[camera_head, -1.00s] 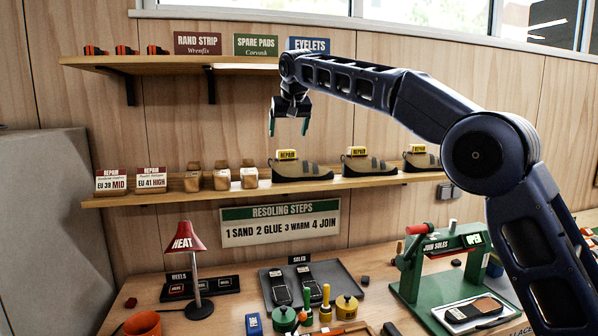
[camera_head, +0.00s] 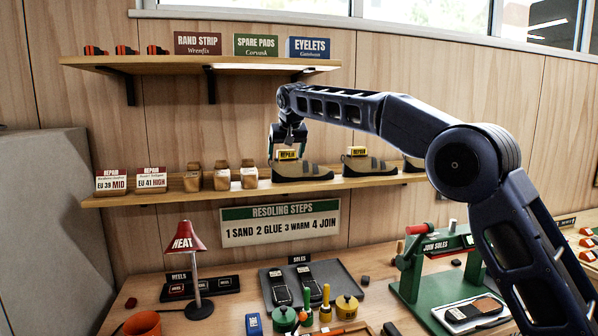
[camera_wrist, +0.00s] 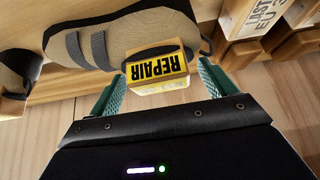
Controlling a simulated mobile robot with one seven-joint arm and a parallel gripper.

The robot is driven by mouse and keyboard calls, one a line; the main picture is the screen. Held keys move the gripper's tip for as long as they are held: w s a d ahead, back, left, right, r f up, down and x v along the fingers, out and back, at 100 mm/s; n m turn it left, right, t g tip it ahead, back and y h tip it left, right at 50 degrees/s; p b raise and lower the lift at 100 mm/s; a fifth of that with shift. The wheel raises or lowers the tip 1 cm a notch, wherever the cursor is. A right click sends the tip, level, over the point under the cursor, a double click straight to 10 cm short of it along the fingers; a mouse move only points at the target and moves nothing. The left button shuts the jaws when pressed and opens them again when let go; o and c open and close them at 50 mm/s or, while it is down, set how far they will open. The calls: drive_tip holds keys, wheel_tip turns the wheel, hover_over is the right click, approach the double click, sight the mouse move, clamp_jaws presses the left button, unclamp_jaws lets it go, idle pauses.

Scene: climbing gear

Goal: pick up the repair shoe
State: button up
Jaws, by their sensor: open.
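The nearest repair shoe (camera_head: 310,171) is tan with dark straps and a dark sole, and stands on the middle shelf with a yellow REPAIR tag (camera_head: 287,154) at its left end. My gripper (camera_head: 287,150) is open, at that tagged end. In the wrist view the same shoe (camera_wrist: 130,38) lies across the top, and its yellow tag (camera_wrist: 157,68) sits between the two green fingers of my gripper (camera_wrist: 165,80). I cannot tell whether the fingers touch the shoe. Two similar shoes stand to the right, the second shoe (camera_head: 369,166) with its own tag and the third (camera_head: 413,164) partly hidden by my arm.
Wooden foot forms (camera_head: 222,177) stand left of the shoe on the shelf (camera_head: 240,190). An upper shelf (camera_head: 240,64) runs overhead. The bench below holds a red lamp (camera_head: 183,241), a sole tray (camera_head: 345,284) and a green press (camera_head: 410,278).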

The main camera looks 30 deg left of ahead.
drive_tip(key=shift+c, duration=0.2)
drive_tip(key=c, duration=1.1)
drive_tip(key=shift+c, duration=0.2)
